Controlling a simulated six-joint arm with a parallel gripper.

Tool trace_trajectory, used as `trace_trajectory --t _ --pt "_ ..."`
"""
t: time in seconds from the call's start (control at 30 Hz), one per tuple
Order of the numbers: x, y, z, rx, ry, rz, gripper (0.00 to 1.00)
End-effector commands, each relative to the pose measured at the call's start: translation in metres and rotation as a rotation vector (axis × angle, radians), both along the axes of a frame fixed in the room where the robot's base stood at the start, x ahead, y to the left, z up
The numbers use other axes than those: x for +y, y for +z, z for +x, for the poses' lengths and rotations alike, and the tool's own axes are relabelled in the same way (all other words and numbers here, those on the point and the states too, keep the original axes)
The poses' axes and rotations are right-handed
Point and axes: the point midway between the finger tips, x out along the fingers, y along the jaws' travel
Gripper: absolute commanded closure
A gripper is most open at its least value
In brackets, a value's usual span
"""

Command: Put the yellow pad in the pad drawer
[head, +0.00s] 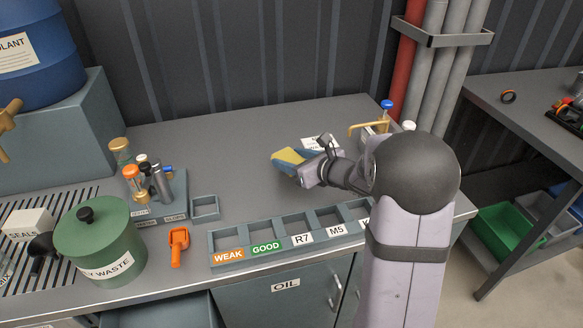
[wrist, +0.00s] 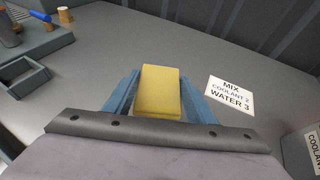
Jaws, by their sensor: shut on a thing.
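The yellow pad (head: 288,155) is held above the middle of the grey bench in the head view. In the wrist view the pad (wrist: 160,92) sits between the two blue fingers of my gripper (wrist: 161,80), with a finger along each side. My gripper (head: 291,159) is shut on it. No drawer labelled for pads is readable. A blue-grey open-topped box or drawer (head: 165,310) shows at the bottom edge below the bench front; I cannot tell whether it is the pad drawer. My arm hides part of the bench's right side.
A row of labelled trays (head: 290,238) lines the bench front. A green waste can (head: 98,240), an orange scoop (head: 178,246) and a bottle rack (head: 160,205) stand left. A mix card (wrist: 231,94) lies beside the pad. The back middle of the bench is clear.

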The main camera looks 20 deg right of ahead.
Motion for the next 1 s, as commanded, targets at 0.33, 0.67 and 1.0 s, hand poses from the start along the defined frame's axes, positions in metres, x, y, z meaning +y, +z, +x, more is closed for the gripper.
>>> trace_trajectory --t 0.33,0.67,1.0 --pt "0.0 -0.031 0.0 0.001 -0.002 0.001 0.71" --pt "0.0 -0.034 0.0 0.0 -0.001 0.001 0.71" --pt "0.0 -0.034 0.0 0.001 -0.001 0.0 0.31"
